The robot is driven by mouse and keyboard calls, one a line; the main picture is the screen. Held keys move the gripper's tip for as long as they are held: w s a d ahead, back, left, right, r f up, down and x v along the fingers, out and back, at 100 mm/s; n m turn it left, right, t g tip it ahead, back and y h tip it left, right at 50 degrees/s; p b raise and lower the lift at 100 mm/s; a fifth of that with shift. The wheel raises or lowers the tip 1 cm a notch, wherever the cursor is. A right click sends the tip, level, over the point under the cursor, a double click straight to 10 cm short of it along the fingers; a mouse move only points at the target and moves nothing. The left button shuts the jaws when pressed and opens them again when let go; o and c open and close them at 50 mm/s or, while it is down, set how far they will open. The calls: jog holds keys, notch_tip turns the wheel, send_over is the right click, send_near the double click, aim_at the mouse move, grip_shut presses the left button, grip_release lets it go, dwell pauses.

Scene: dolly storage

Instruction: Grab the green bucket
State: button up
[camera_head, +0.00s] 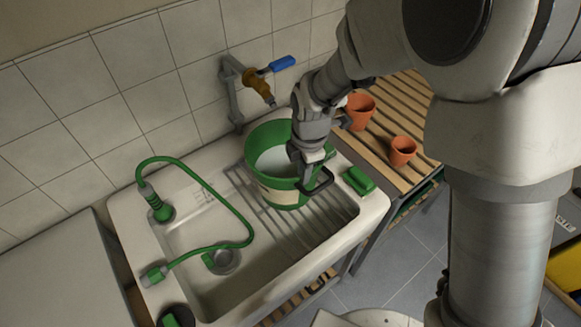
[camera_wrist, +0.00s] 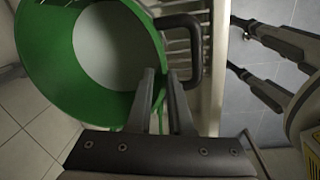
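The green bucket (camera_head: 262,137) stands in the sink, on the ribbed drainer at its right side. It has a pale band around the outside, a pale inside and a dark loop handle (camera_head: 322,184) on the side facing me. My gripper (camera_head: 306,176) is at the bucket's near rim, beside the handle. In the wrist view the bucket (camera_wrist: 40,55) fills the upper left, and the handle (camera_wrist: 194,50) is at its right. My gripper's two fingers (camera_wrist: 162,75) are apart, with the bucket's edge and handle close to the tips. Whether they touch is unclear.
The white sink (camera_head: 130,222) holds a green hose (camera_head: 230,205). A brass tap with a blue lever (camera_head: 283,63) is on the tiled wall. A slatted wooden bench (camera_head: 400,100) at right carries two terracotta pots (camera_head: 402,151). A green object (camera_head: 358,180) lies on the sink's right rim.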

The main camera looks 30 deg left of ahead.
jog(key=shift+f, duration=0.95)
jog(key=shift+a, duration=0.1)
grip_shut()
jog(key=shift+w, duration=0.1)
dwell(0.5)
